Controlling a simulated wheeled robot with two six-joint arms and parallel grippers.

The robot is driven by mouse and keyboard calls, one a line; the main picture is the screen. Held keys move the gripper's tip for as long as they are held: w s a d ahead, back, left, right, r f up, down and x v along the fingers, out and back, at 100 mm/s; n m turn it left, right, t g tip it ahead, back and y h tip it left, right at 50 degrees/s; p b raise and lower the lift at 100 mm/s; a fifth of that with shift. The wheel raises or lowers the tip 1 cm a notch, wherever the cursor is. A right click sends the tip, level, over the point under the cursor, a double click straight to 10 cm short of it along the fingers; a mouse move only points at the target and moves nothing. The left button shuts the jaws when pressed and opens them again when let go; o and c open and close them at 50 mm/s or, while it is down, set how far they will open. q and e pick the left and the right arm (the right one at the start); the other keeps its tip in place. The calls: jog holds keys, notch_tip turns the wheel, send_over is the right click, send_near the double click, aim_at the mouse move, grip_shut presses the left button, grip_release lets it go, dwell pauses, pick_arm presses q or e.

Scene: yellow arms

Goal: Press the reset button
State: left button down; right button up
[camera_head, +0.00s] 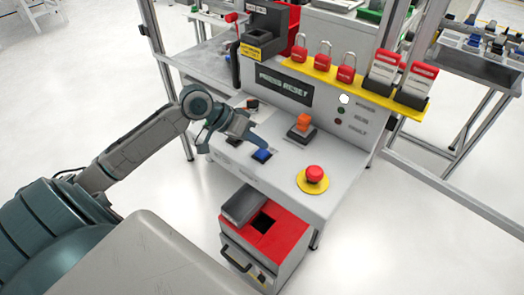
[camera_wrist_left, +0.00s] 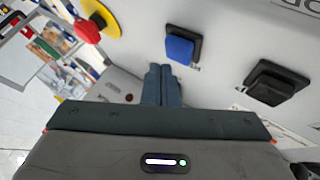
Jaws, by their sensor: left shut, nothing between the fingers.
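A blue push button (camera_head: 262,155) in a dark square base sits on the sloped grey console (camera_head: 272,176). It also shows in the left wrist view (camera_wrist_left: 180,49). No label on it can be read, so I cannot tell from its marking whether it is the reset button. The display (camera_head: 284,87) behind appears to read "PRESS RESET". My left gripper (camera_head: 256,141) is shut and empty, its fingertips just behind the blue button in the head view. In the left wrist view the shut fingers (camera_wrist_left: 162,84) point near the blue button, with a visible gap. My right gripper is not in view.
A red mushroom button (camera_head: 315,174) on a yellow disc and an orange switch (camera_head: 302,124) stand right of the blue button. A black button (camera_wrist_left: 276,82) lies on its other side. Red padlocks (camera_head: 322,62) hang on a yellow rail behind. A red-topped box (camera_head: 275,240) stands below.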

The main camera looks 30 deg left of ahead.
pick_arm(q)
jog(key=shift+f, duration=0.1)
dwell(0.7)
jog(key=shift+f, duration=0.1)
jog(key=shift+f, duration=0.25)
jog(key=shift+f, duration=0.45)
dwell(0.6)
jog(key=shift+r, duration=0.1)
jog(key=shift+r+p, duration=0.8)
jog(key=shift+p, duration=0.1)
